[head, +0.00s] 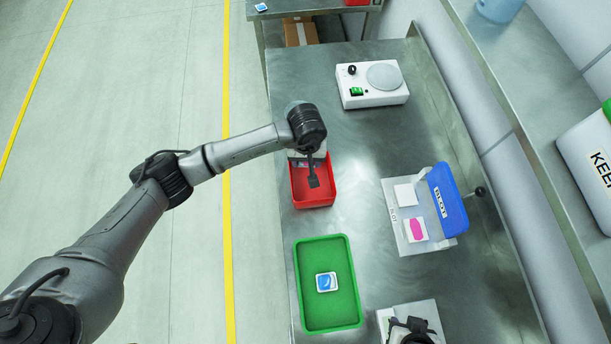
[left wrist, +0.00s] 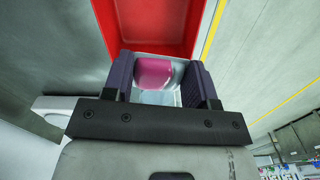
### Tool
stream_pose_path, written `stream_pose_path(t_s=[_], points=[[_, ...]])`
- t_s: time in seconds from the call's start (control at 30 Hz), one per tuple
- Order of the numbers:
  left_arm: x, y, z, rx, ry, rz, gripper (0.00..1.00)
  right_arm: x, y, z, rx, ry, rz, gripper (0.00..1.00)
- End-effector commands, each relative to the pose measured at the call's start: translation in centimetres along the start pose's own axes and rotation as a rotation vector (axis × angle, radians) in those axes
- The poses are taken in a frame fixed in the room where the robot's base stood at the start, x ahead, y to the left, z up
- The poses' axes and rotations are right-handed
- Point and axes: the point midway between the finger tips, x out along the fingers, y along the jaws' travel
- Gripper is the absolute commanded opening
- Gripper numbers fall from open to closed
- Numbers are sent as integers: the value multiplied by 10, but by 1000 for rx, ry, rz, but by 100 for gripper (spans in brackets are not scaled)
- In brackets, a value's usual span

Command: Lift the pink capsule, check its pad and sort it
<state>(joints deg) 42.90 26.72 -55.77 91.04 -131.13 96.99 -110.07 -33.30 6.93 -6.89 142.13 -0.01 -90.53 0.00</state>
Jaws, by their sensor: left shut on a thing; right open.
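My left gripper (head: 313,182) is above the red tray (head: 327,200), pointing down. In the left wrist view, the left gripper (left wrist: 163,85) is shut on the pink capsule (left wrist: 155,73), a pink and pale rounded piece between its two dark fingers. The red tray (left wrist: 160,25) lies behind it. The gripper hides the capsule in the head view. My right gripper (head: 411,328) is open at the bottom edge, partly cut off.
A green tray (head: 356,315) with a blue-and-white label stands in front of the red tray. A white device (head: 358,93) with a round plate stands at the back. The blue BLOT flap (head: 448,196) stands raised on the stand. The metal bench (head: 375,145) is bare between them.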

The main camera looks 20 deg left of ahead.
Motion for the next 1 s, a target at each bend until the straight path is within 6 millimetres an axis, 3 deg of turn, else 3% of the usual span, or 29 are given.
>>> stream_pose_path(t_s=[0.5, 1.0], points=[[49, 1, 2, 13, -3, 0, 30, 23, 0, 8, -2, -2, 2, 43], [57, 1, 1, 14, -1, 0, 30, 26, -2, 8, 6, 0, -4, 43]])
